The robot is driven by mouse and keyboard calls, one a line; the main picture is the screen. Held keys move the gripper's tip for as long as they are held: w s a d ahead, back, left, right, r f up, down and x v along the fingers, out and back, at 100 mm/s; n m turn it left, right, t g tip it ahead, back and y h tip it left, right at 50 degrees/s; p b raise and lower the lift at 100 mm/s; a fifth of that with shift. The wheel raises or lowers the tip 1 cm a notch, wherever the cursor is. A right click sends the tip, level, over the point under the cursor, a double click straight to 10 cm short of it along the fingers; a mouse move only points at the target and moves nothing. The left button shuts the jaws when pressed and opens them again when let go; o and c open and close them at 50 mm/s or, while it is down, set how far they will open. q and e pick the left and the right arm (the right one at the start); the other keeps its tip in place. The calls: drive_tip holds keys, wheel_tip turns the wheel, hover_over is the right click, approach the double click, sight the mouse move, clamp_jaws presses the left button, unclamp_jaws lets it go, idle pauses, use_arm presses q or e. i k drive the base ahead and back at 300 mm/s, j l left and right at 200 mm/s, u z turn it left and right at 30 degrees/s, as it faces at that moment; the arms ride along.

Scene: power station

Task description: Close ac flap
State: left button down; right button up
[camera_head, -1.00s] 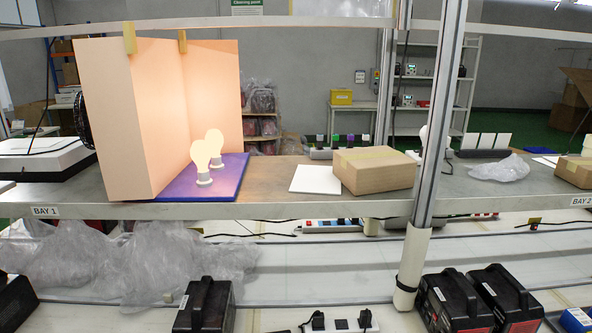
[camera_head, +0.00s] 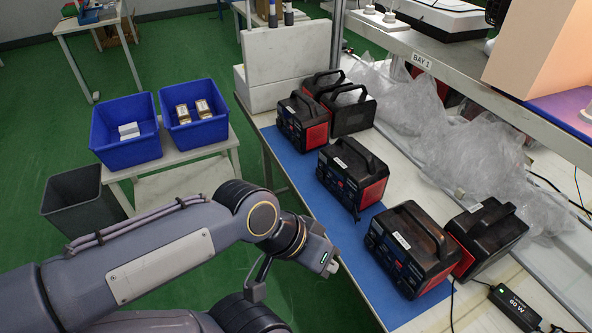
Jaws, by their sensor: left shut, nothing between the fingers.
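Black and red power stations stand on the lower shelf. The nearest one (camera_head: 408,250) is at centre right, with its dark front panel facing left. Another (camera_head: 352,180) stands behind it, and a third (camera_head: 302,123) is farther back. I cannot make out an AC flap on any of them at this size. My left gripper (camera_head: 331,266) comes in from the left and is shut and empty. In the picture it is left of the nearest station's front, apart from it. My right gripper is not in view.
A blue mat (camera_head: 345,232) lies under the front stations. More stations (camera_head: 487,238) and crumpled plastic wrap (camera_head: 470,150) are behind. The upper shelf (camera_head: 465,85) overhangs at right. Blue bins (camera_head: 125,150) and a grey bin (camera_head: 75,205) stand left. Green floor is open there.

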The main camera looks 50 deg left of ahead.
sight(355, 171)
drive_tip(key=u, duration=1.15)
drive_tip(key=i+j+u, duration=0.35)
drive_tip(key=j+u, duration=0.15)
